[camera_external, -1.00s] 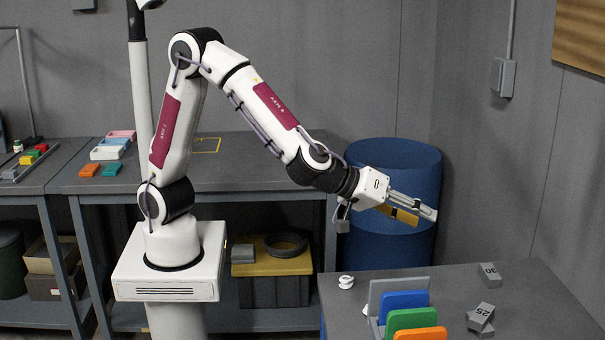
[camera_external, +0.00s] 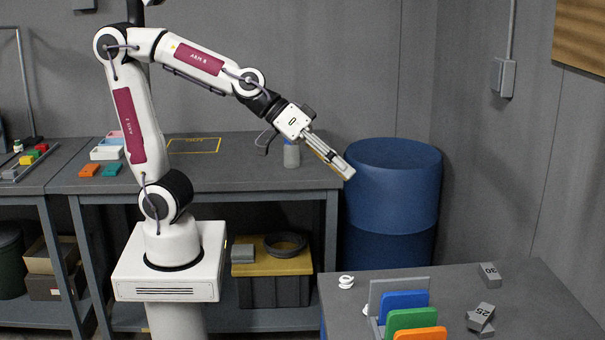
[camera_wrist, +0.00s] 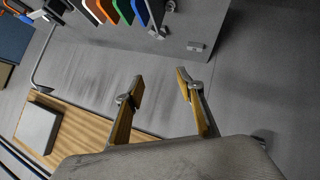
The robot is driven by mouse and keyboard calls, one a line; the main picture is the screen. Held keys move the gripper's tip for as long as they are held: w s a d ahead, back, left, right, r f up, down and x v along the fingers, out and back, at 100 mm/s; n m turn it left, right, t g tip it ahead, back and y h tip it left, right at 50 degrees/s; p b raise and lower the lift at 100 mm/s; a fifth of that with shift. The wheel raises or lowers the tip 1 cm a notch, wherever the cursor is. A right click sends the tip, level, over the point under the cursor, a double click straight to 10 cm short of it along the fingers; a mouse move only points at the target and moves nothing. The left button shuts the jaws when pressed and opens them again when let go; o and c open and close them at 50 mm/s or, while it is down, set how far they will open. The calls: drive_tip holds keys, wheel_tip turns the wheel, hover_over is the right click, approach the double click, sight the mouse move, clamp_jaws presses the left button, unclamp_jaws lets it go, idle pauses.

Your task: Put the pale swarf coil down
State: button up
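A pale, white coil (camera_external: 346,281) rests on the front table near its back left corner, left of the divider rack. A second small white piece (camera_external: 366,309) shows partly behind the rack's grey end. My gripper (camera_external: 348,174) is in the air well above the front table, in front of the blue barrel, and clear of the coil. In the wrist view my gripper (camera_wrist: 158,84) has its two fingers spread, with nothing between them.
The rack's grey plate (camera_external: 388,290) stands with blue, green and orange panels. Grey number blocks (camera_external: 489,274) lie to its right. A blue barrel (camera_external: 392,205) stands behind the front table. A grey bottle (camera_external: 291,155) stands on the back bench beneath my wrist.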

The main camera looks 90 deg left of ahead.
drive_tip(key=s+a+f+g+y, duration=0.2)
drive_tip(key=s+a+f, duration=0.1)
drive_tip(key=s+a, duration=0.4)
drive_tip(key=s+a+f+m+g+y, duration=0.1)
drive_tip(key=s+a+f+g+y, duration=0.1)
drive_tip(key=s+a, duration=0.5)
drive_tip(key=s+f, duration=0.1)
drive_tip(key=s, duration=0.4)
drive_tip(key=shift+s+a+f, duration=0.25)
drive_tip(key=shift+a+f, duration=0.15)
drive_tip(key=shift+o, duration=0.5)
drive_tip(key=shift+f, duration=0.1)
